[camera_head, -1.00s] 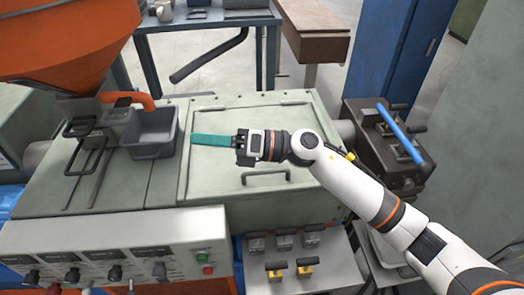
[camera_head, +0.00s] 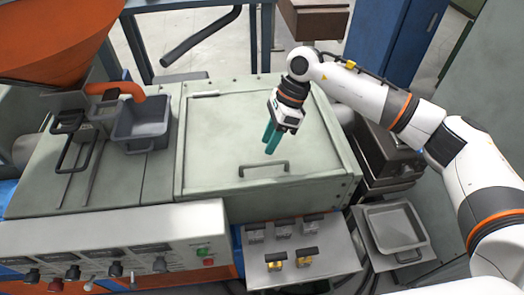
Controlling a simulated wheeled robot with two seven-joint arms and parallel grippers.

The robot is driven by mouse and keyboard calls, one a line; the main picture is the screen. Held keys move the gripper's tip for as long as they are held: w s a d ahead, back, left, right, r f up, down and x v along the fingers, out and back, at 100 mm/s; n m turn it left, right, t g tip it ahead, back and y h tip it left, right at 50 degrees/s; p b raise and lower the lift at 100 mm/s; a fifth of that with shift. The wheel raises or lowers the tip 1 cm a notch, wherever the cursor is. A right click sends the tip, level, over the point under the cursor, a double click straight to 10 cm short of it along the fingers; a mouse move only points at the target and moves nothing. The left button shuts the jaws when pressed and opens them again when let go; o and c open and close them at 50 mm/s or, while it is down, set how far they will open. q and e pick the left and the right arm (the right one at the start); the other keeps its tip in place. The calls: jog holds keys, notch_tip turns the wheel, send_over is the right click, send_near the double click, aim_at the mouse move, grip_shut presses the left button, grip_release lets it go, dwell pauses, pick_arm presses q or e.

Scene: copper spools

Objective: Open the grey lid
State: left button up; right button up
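The grey lid (camera_head: 225,135) is a broad flat pale grey-green panel on top of the machine, and it lies closed. Its grey bar handle (camera_head: 263,170) stands near the lid's front edge. My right gripper (camera_head: 270,150) has teal fingers that point down toward the front, over the lid just behind the handle. The fingers look apart from the handle and hold nothing that I can see. They overlap in this view, so their opening is unclear. My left gripper is out of view.
A dark grey bin (camera_head: 143,127) stands left of the lid, below an orange hopper (camera_head: 55,40). A control panel (camera_head: 120,255) and a shelf with levers (camera_head: 295,255) are in front. A grey tray (camera_head: 395,228) stands at the right.

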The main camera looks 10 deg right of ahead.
jog(key=p+x, duration=0.1)
jog(key=x, duration=0.4)
jog(key=shift+a+f, duration=0.15)
jog(key=shift+f, duration=0.2)
grip_shut()
